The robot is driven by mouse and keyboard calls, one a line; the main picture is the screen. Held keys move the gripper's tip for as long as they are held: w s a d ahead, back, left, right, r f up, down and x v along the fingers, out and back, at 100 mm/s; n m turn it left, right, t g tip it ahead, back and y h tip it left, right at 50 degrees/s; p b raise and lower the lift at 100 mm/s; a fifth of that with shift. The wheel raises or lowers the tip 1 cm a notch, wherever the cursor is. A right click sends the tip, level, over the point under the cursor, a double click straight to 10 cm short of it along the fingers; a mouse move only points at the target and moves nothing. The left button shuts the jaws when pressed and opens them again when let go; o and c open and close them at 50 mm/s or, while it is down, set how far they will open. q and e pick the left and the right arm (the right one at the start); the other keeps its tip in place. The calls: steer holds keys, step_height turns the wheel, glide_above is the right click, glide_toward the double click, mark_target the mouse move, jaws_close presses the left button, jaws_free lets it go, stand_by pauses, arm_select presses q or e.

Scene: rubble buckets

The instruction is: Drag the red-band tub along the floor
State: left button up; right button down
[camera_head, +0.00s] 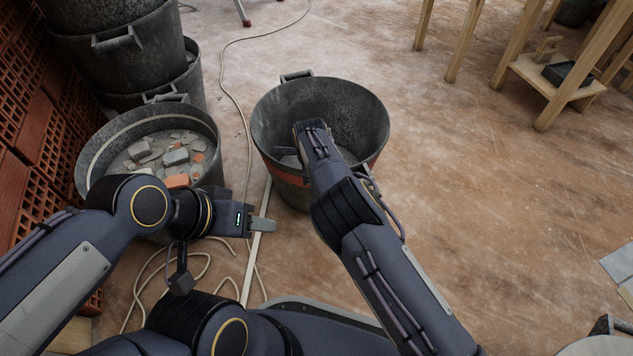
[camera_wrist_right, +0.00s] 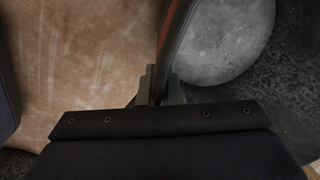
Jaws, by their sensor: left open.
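The red-band tub (camera_head: 350,105) stands upright on the floor in the middle of the head view, dark grey with a red-orange band below its rim. My right arm reaches over its near side and hides part of it. In the right wrist view my right gripper (camera_wrist_right: 160,88) has its fingers on both sides of the tub's wall, close against it; the red band shows as a thin stripe there.
A tub of rubble (camera_head: 92,160) stands at the left, beside stacked dark tubs (camera_head: 120,60) and red hollow bricks (camera_head: 35,140). A cable (camera_head: 232,100) snakes over the floor. A wooden bench (camera_head: 520,65) stands at the upper right. The floor right of the red-band tub is clear.

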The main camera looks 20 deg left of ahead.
mark_target(300, 179)
steer(key=shift+w+a+r, duration=0.1)
steer(key=shift+a+r, duration=0.1)
steer(key=shift+a, duration=0.15)
steer(key=shift+w+a, duration=0.2)
steer(key=shift+a, duration=0.6)
steer(key=shift+w+a, duration=0.15)
steer(key=shift+a, duration=0.65)
steer(key=c, duration=1.5)
jaws_free()
steer(key=shift+f, duration=0.1)
steer(key=shift+c, duration=0.2)
steer(key=shift+s+d+f, duration=0.15)
steer(key=shift+d+f, duration=0.05)
steer(key=shift+f, duration=0.1)
steer(key=r+p, duration=0.1)
steer(key=r, duration=0.1)
steer(key=r+p, duration=0.1)
steer(key=r, duration=0.1)
steer(key=r+p, duration=0.1)
steer(key=r, duration=0.2)
steer(key=shift+s+d+r+p, duration=0.1)
steer(key=shift+s+p, duration=0.25)
steer(key=shift+p, duration=0.05)
steer(key=shift+s+r, duration=0.15)
steer(key=shift+r, duration=0.4)
